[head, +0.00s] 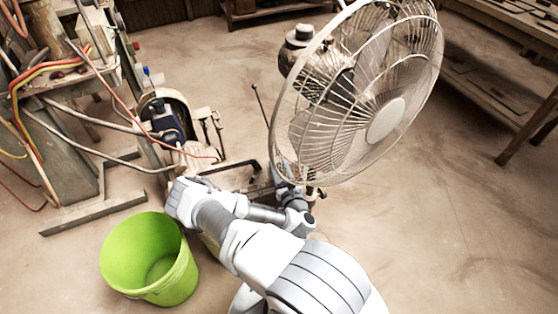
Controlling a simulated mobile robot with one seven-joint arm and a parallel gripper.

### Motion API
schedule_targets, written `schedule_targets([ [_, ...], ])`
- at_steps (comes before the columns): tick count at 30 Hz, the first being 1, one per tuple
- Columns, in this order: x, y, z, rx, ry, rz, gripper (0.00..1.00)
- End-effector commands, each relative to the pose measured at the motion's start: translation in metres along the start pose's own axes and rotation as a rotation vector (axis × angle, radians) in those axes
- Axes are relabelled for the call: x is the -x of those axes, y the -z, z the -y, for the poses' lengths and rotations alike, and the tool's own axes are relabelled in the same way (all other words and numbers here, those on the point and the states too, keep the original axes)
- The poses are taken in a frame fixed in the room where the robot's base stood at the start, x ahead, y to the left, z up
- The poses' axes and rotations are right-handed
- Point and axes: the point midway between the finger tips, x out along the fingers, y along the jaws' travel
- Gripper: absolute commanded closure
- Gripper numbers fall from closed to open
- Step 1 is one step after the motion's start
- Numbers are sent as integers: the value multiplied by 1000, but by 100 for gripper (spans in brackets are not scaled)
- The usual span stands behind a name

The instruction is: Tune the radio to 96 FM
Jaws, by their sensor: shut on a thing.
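The radio is mostly hidden behind my arm and the fan. A thin upright rod (261,108) that looks like its antenna and a dark bar (238,167) that looks like its handle show just beyond my forearm. My gripper (284,176) is at the end of the bent arm, close against this spot, low behind the fan's rim. It is shut on a small part there, seemingly of the radio. The fingertips and the held part are too small and covered to make out. The tuning dial and its reading do not show.
A large wire-caged fan (385,120) stands close above my wrist. A green bucket (118,255) stands on the floor left of my arm. A machine with hoses (170,120) is at the left. A wooden bench (505,75) is at the right; floor before it is clear.

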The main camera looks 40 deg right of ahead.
Motion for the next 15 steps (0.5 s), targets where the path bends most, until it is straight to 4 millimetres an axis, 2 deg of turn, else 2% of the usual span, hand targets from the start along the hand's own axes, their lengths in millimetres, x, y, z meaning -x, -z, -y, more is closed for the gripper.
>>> schedule_targets([
  [6,0,-2,0,1,-91,0,100],
  [15,0,0,0,0,-130,2,100],
])
